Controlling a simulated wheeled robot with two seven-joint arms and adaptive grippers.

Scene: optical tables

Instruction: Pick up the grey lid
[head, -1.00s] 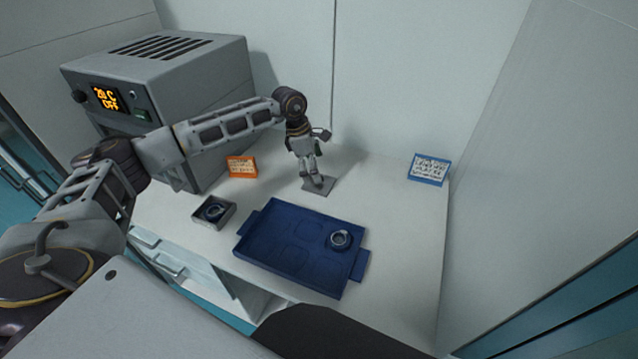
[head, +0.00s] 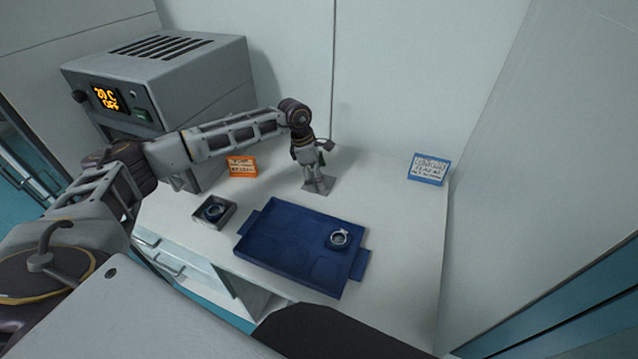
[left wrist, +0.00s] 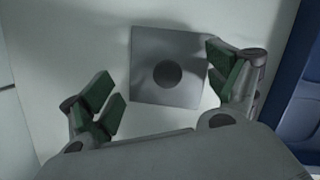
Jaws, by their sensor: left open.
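The grey lid (head: 327,182) is a flat square plate lying on the white table behind the blue tray. In the left wrist view the lid (left wrist: 147,85) shows a dark round spot at its middle. My left gripper (head: 316,186) is above the lid, pointing down and partly covering it. In the left wrist view my left gripper (left wrist: 164,93) is open, with one green-padded finger left of the lid and the other at its right edge. Nothing is between the fingers but the lid below; I cannot tell whether the right finger touches it. My right gripper is not in view.
A blue tray (head: 275,257) holds a ring-shaped part (head: 339,239). A small grey box (head: 229,208) with a dark round part stands left of it. An orange box (head: 241,167), a blue box (head: 428,169) and a grey heating unit (head: 215,85) stand further back. The table's right side is clear.

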